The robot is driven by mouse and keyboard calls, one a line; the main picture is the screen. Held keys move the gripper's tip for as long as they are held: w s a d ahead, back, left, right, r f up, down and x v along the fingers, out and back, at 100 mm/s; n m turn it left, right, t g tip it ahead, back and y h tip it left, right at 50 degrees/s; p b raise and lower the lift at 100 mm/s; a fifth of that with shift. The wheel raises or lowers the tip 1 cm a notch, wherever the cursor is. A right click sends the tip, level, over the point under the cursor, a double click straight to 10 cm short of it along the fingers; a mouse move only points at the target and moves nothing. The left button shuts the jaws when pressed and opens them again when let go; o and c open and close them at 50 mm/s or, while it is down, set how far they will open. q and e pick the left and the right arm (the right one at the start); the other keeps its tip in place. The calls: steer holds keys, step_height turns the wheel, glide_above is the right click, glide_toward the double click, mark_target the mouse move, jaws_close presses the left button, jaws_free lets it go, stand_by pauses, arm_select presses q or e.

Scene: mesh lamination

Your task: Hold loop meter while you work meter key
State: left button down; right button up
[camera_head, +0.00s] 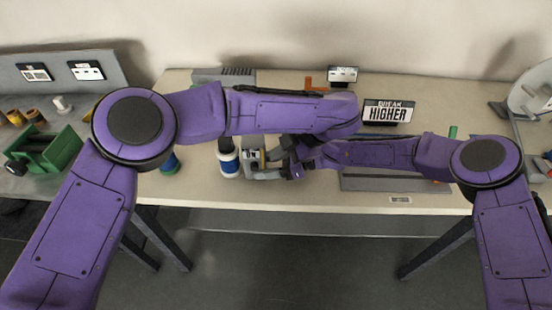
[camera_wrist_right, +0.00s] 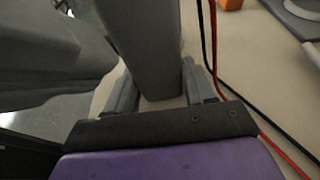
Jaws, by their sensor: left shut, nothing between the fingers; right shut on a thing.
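The loop meter (camera_head: 252,148) is a small grey box standing near the middle of the table, partly hidden by my grippers. My right gripper (camera_head: 264,168) reaches in from the right and is shut on the meter. In the right wrist view the grey meter body (camera_wrist_right: 147,50) stands between the two fingers of that gripper (camera_wrist_right: 160,92). My left gripper (camera_head: 294,168) is folded in close beside it, shut and empty. Its fingertips are hard to make out. The meter key is too small or hidden to tell.
A blue-and-white spool (camera_head: 228,163) stands just left of the meter. A sign (camera_head: 388,112) stands at the back right. Red and black wires (camera_wrist_right: 214,45) run past the right gripper. A green holder (camera_head: 45,150) is on the left bench. The table's front middle is clear.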

arm_select(q)
steer(key=v, duration=0.8)
steer(key=shift+s+f, duration=0.2)
steer(key=shift+s, duration=0.1)
arm_select(e)
steer(key=shift+w+d+r, duration=0.1)
steer(key=shift+w, duration=0.1)
arm_select(q)
steer(key=shift+d, duration=0.1)
arm_select(e)
steer(key=o, duration=1.1)
steer(key=shift+d, duration=0.1)
